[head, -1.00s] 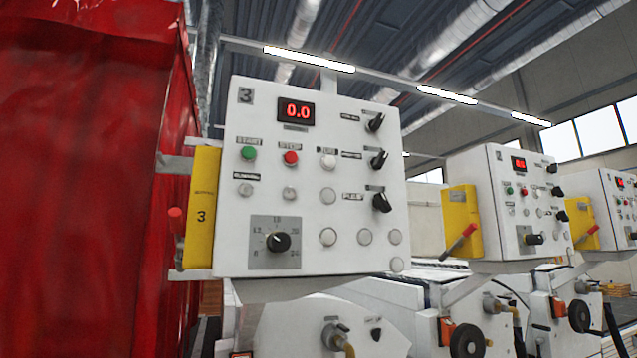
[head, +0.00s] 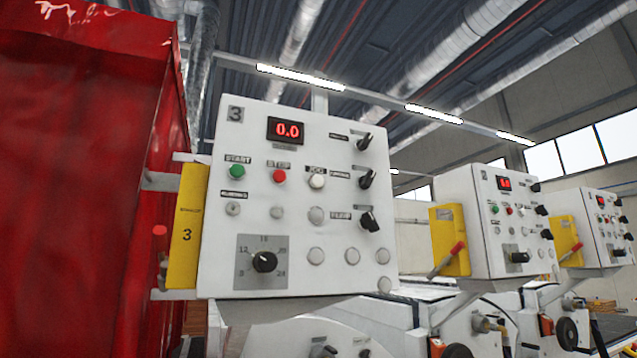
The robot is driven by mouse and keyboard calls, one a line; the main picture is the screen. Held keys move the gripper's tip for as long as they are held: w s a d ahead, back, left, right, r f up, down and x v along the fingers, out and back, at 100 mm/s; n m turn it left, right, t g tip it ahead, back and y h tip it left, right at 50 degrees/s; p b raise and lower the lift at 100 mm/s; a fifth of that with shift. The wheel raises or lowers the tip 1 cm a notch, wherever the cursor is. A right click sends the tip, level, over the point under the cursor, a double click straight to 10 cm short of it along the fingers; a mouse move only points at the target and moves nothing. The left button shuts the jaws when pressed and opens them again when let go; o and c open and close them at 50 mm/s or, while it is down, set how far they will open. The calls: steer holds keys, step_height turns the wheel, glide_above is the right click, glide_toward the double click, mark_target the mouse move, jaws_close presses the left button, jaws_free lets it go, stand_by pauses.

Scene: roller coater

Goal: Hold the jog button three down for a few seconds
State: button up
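The control panel marked 3 (head: 215,270) is a white box in the middle of the head view, with a red display reading 0.0 (head: 286,131). The jog button (head: 317,180) is a round white button under a label that reads JOG, to the right of the red stop button (head: 279,176) and the green start button (head: 237,171). Nothing covers the jog button. My gripper is not in view.
A large red curtain or sheet (head: 75,170) fills the left side. A yellow plate marked 3 (head: 187,225) is on the panel's left side. Two similar panels (head: 510,220) (head: 607,225) stand to the right. Below are white machine bodies with black knobs (head: 458,351).

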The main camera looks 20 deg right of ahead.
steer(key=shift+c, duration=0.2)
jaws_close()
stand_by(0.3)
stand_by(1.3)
